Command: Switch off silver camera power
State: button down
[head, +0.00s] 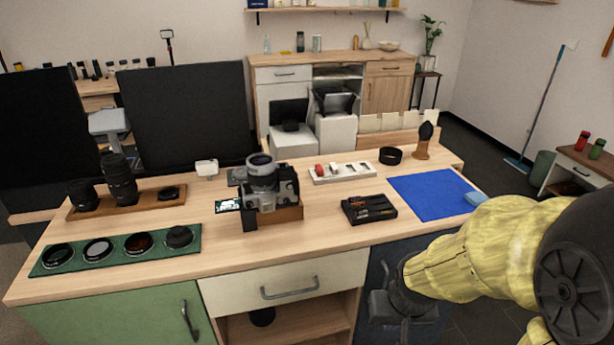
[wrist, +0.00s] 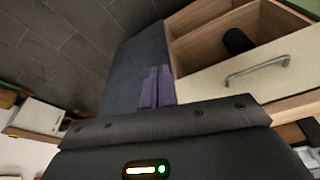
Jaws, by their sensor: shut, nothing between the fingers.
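The silver camera (head: 264,187) sits in the middle of the wooden table, on a small wooden block (head: 284,215). Its lens points up, and its power switch is too small to make out. My gripper (head: 389,338) hangs in front of the table's right part, below the tabletop and well away from the camera. In the wrist view the two purple-grey fingers (wrist: 157,87) are together with nothing between them. The camera does not show in the wrist view.
A black tool tray (head: 368,209), a blue mat (head: 434,194) and a white tray (head: 342,172) lie right of the camera. A green mat (head: 60,272) with round filters and a wooden lens tray (head: 145,199) lie left. The drawer handle (head: 290,289) sticks out below.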

aim_at(294, 181)
jog(key=w+a+r+m+t+y, duration=0.1)
jog(key=w+a+m+t+y, duration=0.1)
jog(key=w, duration=0.4)
jog(key=w+a+r+m+t+y+p, duration=0.1)
jog(key=w+a+m+t+y, duration=0.1)
jog(key=w+m, duration=0.4)
jog(key=w+a+r+m+t+y, duration=0.1)
jog(key=w+a+m+t, duration=0.3)
jog(key=w+t, duration=0.2)
jog(key=shift+r+y+p, duration=0.35)
jog(key=shift+y+p, duration=0.05)
jog(key=r+m+t+y, duration=0.1)
jog(key=m, duration=0.1)
jog(key=a+r+m+t+y, duration=0.1)
jog(key=r+m+t, duration=0.1)
jog(key=w+r+m+t+y, duration=0.1)
jog(key=r+m, duration=0.1)
jog(key=m, duration=0.1)
jog(key=shift+a, duration=0.25)
jog(key=shift+a+r, duration=0.1)
jog(key=w+a+r+p, duration=0.1)
jog(key=w+a+r, duration=0.2)
jog(key=w+a, duration=0.4)
jog(key=shift+w+a+r, duration=0.3)
jog(key=shift+w, duration=0.1)
